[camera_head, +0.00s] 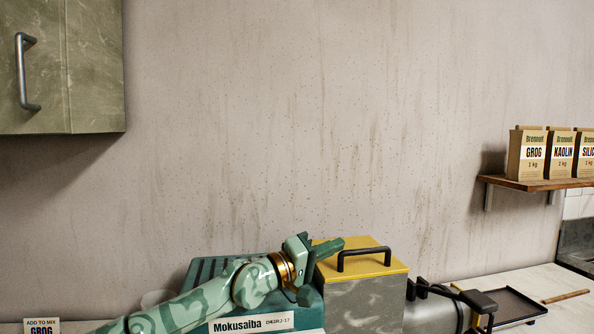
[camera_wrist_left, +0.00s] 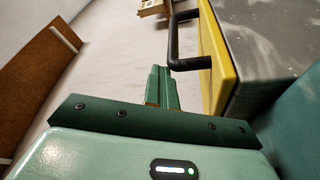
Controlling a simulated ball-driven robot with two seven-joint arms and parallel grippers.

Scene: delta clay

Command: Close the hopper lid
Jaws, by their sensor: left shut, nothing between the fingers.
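The hopper (camera_head: 365,305) is a grey, marbled box on the machine. Its yellow lid (camera_head: 345,263) lies flat across the top, and I see no clear gap under it. A black bar handle (camera_head: 366,252) stands on the lid. My left gripper (camera_head: 334,245) is at the lid's left back edge, shut and empty. Whether it touches the lid I cannot tell. In the left wrist view the shut fingers (camera_wrist_left: 162,90) point toward the handle (camera_wrist_left: 175,45), beside the yellow lid (camera_wrist_left: 213,60) and the grey hopper (camera_wrist_left: 262,50). My right gripper is not in view.
The teal machine body (camera_head: 205,270), labelled Mokusaiba, is behind and under my left arm. A grey barrel with black fittings (camera_head: 435,310) and a dark tray (camera_head: 515,307) are to the right. A cabinet (camera_head: 65,70) hangs upper left. A shelf (camera_head: 530,184) holds paper bags.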

